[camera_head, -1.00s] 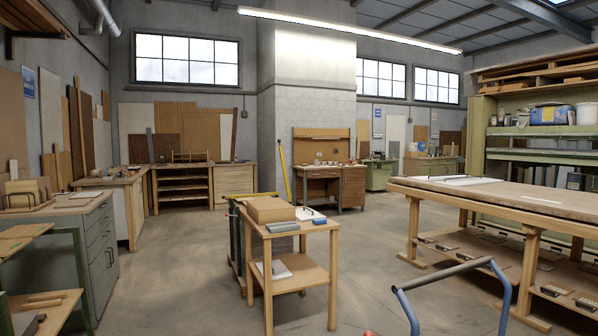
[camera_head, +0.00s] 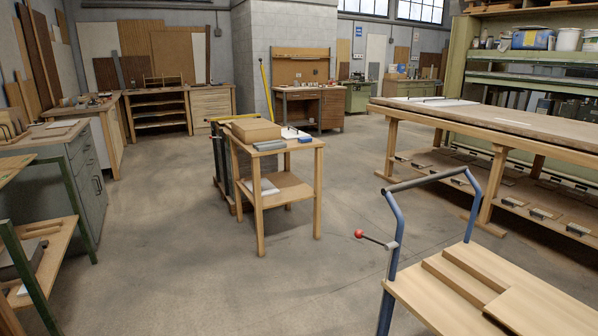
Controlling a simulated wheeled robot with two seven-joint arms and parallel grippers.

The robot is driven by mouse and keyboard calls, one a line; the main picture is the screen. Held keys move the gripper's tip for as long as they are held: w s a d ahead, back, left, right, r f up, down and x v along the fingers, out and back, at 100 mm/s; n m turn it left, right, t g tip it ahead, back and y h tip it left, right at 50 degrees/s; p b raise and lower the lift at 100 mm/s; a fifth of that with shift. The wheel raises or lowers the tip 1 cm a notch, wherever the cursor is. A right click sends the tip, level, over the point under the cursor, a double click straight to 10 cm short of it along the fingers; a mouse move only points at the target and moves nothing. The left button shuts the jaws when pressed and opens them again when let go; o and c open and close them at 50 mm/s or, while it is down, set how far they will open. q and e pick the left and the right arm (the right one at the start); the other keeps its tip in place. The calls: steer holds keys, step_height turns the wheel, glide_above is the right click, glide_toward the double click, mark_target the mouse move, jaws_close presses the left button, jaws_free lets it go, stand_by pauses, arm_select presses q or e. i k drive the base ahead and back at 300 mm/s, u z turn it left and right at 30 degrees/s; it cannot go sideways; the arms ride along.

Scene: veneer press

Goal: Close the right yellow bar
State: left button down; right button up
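Two yellow bars show in the middle distance, behind a small wooden table. The right yellow bar (camera_head: 266,91) stands up, tilted, with its top leaning left, in front of the grey block pillar. The left yellow bar (camera_head: 232,117) lies about level, above a dark frame (camera_head: 222,160). The table and the box on it hide the lower end of the right bar and part of the frame. Neither of my grippers is in view, and both bars are well away from me.
The small wooden table (camera_head: 304,146) carries a brown box (camera_head: 256,130). A blue-framed cart (camera_head: 391,255) with boards and a red-knobbed lever is close at right. A long workbench (camera_head: 385,106) stands behind it. Grey drawers (camera_head: 87,187) stand at left. Open floor (camera_head: 160,235) lies left of centre.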

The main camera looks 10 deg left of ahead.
mark_target(260, 60)
steer(key=u, duration=0.6)
steer(key=i, duration=2)
steer(key=u, duration=0.4)
steer(key=i, duration=2)
steer(key=z, duration=0.6)
steer(key=i, duration=1.1)
steer(key=z, duration=0.25)
